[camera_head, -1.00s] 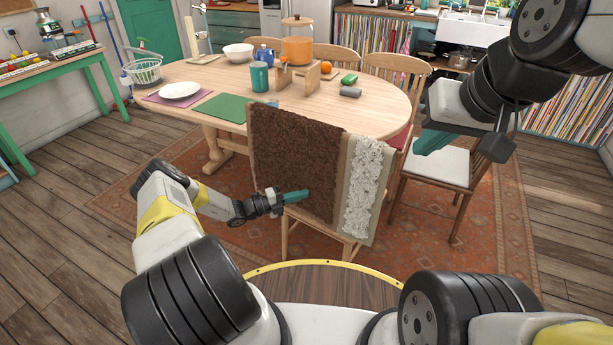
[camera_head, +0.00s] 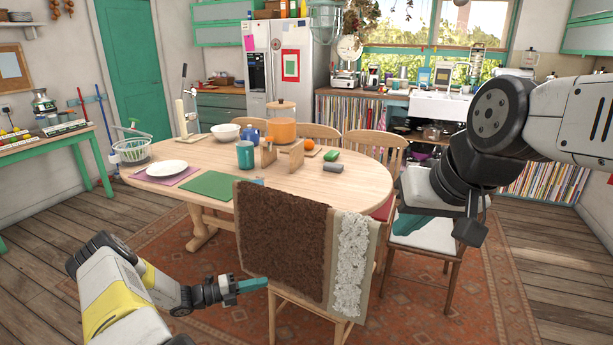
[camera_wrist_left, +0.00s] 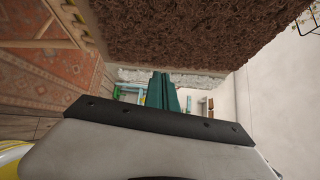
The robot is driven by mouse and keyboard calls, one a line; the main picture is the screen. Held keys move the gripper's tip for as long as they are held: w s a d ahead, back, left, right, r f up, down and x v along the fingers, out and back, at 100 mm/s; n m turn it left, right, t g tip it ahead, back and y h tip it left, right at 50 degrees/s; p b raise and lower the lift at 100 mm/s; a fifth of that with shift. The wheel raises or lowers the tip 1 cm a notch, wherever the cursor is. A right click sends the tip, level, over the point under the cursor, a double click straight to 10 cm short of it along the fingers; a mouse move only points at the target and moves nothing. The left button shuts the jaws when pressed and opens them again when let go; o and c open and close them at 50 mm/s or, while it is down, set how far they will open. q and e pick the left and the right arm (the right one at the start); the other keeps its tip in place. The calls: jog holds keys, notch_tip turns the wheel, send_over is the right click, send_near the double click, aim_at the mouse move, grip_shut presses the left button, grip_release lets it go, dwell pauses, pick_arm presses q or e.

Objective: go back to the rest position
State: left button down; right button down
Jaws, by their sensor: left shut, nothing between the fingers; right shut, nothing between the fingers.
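My left gripper (camera_head: 254,285) reaches in low from the left, its teal fingers together and empty. It is just left of a brown shaggy mat (camera_head: 280,240) that hangs over the near chair's back. In the left wrist view the closed teal fingers (camera_wrist_left: 163,92) point upward in the picture, below the brown mat (camera_wrist_left: 185,35). My right gripper (camera_head: 414,222) shows as teal fingers on the right, partly hidden behind my black wrist. It is shut and appears empty, above the red rug and near the right-hand chair.
A beige and white mat (camera_head: 350,262) hangs beside the brown one. A white-seated chair (camera_head: 428,236) stands right. Floor is clear at left.

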pick_arm(q)
jog(key=s+d+r+m+g+y, duration=0.2)
jog(key=s+r+m+y, duration=0.1)
jog(key=r+m, duration=0.5)
jog(key=s+d+r+m+g+y, duration=0.25)
jog(key=r+m, duration=0.45)
jog(key=r, duration=0.4)
jog(key=s+d+r+m+g+y, duration=0.1)
jog(key=s+r+m+g+y, duration=0.2)
jog(key=r+m, duration=0.5)
jog(key=s+a+r+m+t+y, duration=0.1)
jog(key=s+r+m+t+y, duration=0.4)
jog(key=s+r+m, duration=1.2)
jog(key=s+t, duration=0.1)
jog(key=s, duration=0.2)
jog(key=shift+s+r, duration=0.15)
jog(key=shift+r, duration=0.25)
jog(key=shift+t, duration=0.25)
